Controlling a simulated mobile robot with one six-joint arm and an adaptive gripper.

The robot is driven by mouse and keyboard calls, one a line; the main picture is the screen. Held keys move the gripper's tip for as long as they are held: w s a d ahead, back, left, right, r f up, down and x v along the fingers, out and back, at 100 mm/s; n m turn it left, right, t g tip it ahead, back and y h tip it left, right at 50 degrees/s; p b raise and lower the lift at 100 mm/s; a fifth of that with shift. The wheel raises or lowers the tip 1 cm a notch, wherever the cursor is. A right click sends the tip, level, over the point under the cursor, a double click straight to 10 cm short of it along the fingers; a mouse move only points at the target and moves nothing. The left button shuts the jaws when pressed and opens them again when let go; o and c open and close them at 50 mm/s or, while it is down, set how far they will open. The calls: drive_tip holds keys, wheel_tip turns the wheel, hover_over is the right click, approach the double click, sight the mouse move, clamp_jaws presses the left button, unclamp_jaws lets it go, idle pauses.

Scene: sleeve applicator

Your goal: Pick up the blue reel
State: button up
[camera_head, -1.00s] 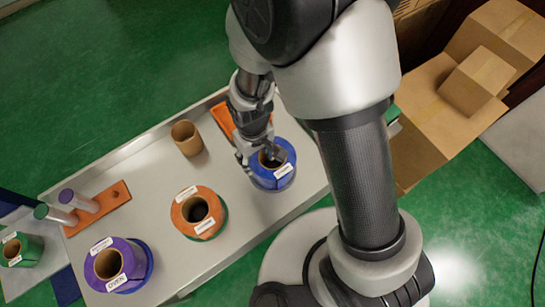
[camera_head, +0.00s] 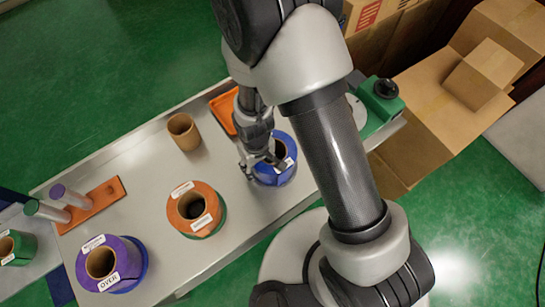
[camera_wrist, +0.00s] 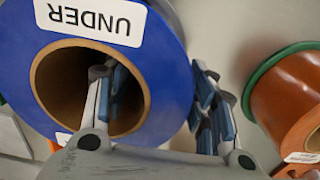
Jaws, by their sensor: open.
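The blue reel (camera_head: 288,174) stands on the grey table near its right front part, partly hidden by my gripper. In the wrist view the blue reel (camera_wrist: 165,75) has a brown cardboard core and a white label reading UNDER. My gripper (camera_head: 262,163) is at the reel's left side. In the wrist view my gripper (camera_wrist: 160,100) is open, with one finger over or inside the core hole and the other outside the blue rim, so the reel's wall lies between them. I cannot tell how deep the finger sits.
An orange reel (camera_head: 212,224) stands left of the blue one and shows in the wrist view (camera_wrist: 285,100). A purple reel (camera_head: 128,258), a cardboard tube (camera_head: 184,131), an orange holder with posts (camera_head: 98,203) and an orange tray (camera_head: 222,112) share the table. Boxes (camera_head: 420,120) stand right.

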drive_tip(key=shift+c, duration=0.3)
clamp_jaws()
idle(0.7)
